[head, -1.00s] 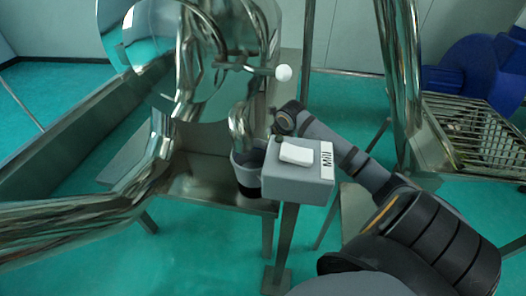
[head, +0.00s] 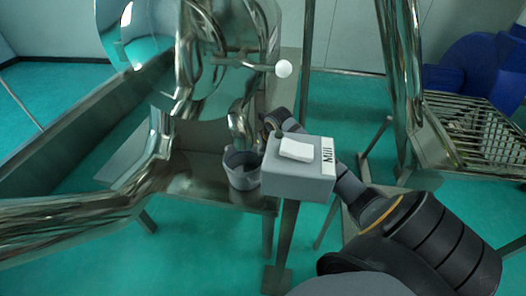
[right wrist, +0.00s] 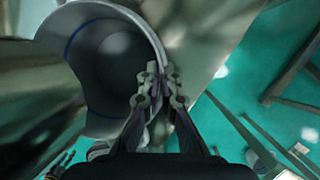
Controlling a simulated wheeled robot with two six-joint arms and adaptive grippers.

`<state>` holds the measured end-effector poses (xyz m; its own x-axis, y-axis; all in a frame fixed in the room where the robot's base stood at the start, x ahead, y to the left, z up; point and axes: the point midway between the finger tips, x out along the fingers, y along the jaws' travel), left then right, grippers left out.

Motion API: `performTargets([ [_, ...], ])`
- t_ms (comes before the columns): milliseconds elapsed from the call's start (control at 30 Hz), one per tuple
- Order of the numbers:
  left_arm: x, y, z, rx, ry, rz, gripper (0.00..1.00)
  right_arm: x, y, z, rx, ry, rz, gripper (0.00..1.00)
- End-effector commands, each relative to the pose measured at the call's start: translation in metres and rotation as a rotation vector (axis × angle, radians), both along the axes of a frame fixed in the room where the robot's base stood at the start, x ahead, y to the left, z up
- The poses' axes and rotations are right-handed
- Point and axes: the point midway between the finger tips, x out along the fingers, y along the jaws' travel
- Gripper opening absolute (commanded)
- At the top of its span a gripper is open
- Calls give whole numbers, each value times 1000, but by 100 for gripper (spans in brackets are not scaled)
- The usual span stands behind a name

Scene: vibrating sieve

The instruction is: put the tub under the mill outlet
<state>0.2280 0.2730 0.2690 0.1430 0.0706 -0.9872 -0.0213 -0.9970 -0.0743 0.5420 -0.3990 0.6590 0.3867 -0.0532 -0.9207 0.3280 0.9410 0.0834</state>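The grey tub (head: 240,178) is at the steel shelf below the mill outlet (head: 241,122), a curved shiny pipe. The pipe's lower end is at the tub's back rim; I cannot tell how far it sits over the opening. In the right wrist view the tub's round mouth (right wrist: 98,62) is large, with a blue line inside. My right gripper (right wrist: 162,74) has its two fingers close together, one on each side of the tub's right wall. In the head view its fingers are hidden behind the Mill box. My left gripper is not in view.
The grey Mill box (head: 298,183), with a white switch, stands on a post just right of the tub. The steel shelf (head: 195,187) is bare left of the tub. A metal grate (head: 480,130) and blue machine are at right.

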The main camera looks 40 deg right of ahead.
Motion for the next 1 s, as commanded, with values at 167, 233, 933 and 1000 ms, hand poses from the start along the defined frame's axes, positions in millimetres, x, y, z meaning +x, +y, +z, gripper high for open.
performTargets([
  [167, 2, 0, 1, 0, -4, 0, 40, 0, 0, -3, 0, 1, 0, 13],
  [233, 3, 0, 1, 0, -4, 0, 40, 0, 0, -3, 0, 1, 0, 22],
  [933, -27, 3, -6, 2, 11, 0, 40, -27, 2, 69, -8, -2, 2, 28],
  [1000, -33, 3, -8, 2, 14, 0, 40, -33, 2, 83, -8, -1, 1, 28],
])
